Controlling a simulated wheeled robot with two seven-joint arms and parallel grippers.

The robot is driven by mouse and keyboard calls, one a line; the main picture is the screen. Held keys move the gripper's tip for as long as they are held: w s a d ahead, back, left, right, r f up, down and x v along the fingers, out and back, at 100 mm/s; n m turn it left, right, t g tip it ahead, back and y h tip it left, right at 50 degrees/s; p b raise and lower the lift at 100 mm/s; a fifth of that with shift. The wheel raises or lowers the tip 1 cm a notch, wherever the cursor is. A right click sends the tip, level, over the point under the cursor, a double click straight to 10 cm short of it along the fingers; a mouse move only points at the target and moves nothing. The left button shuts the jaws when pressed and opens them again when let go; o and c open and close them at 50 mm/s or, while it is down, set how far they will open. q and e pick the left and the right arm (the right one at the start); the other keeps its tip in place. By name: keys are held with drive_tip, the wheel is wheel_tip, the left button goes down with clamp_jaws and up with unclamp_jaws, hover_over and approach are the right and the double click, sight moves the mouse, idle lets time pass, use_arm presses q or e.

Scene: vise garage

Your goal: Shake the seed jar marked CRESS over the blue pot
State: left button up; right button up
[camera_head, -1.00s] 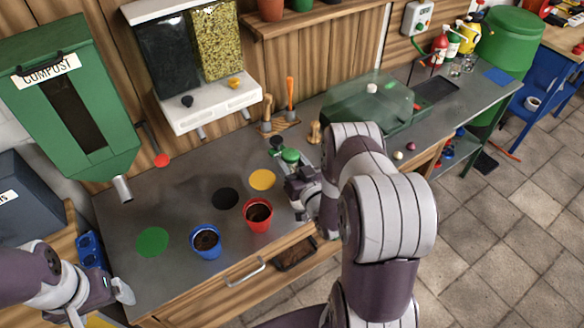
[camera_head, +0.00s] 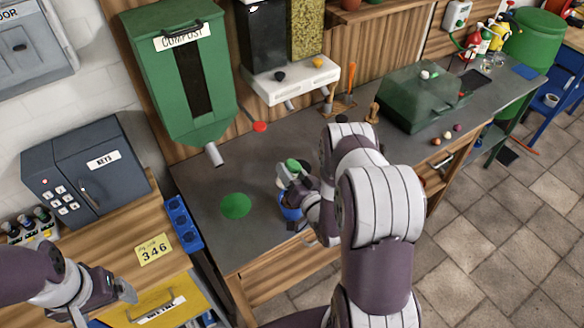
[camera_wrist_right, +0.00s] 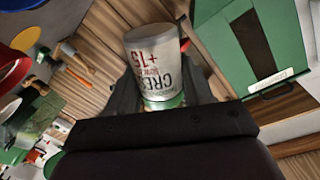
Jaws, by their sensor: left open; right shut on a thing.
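My right gripper (camera_head: 291,176) is shut on the CRESS jar (camera_wrist_right: 153,68), a pale jar with a grey end, printed lettering and a green end. In the head view the jar's green lid (camera_head: 294,164) faces up. The blue pot (camera_head: 291,213) stands on the bench just below the gripper, partly covered by it. Whether the jar is exactly over the pot's mouth I cannot tell. My left gripper (camera_head: 124,292) is open and empty at the lower left, by the wooden cabinet.
A green disc (camera_head: 236,206) lies on the bench left of the blue pot. The compost bin (camera_head: 182,75) and dispenser shelf (camera_head: 300,80) hang behind. My right arm hides the red pot in the head view; a red rim (camera_wrist_right: 12,72) shows in the wrist view.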

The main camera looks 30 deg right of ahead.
drive_tip(key=f+m, duration=0.1)
drive_tip(key=m, duration=0.1)
drive_tip(key=a+f+m, duration=0.1)
drive_tip(key=m, duration=0.2)
drive_tip(key=a+f+m+y, duration=0.1)
drive_tip(key=m, duration=0.2)
drive_tip(key=shift+s+a+g+b, duration=0.1)
drive_tip(key=shift+a+g+b, duration=0.05)
drive_tip(key=shift+g+b, duration=0.2)
drive_tip(key=shift+f+m+y, duration=0.3)
drive_tip(key=shift+f+m, duration=0.05)
drive_tip(key=shift+m, duration=0.65)
drive_tip(key=m, duration=0.1)
drive_tip(key=m+b, duration=0.1)
drive_tip(key=shift+d+f+m+y, duration=0.3)
drive_tip(key=shift+d+m, duration=0.05)
drive_tip(key=shift+m, duration=0.05)
drive_tip(key=shift+a+r+m, duration=0.1)
drive_tip(key=shift+a+m, duration=0.15)
drive_tip(key=shift+m, duration=0.05)
use_arm(q)
drive_tip(key=shift+a+f, duration=0.5)
drive_tip(key=shift+f, duration=0.35)
drive_tip(key=shift+d, duration=0.15)
use_arm(e)
drive_tip(key=shift+d, duration=0.15)
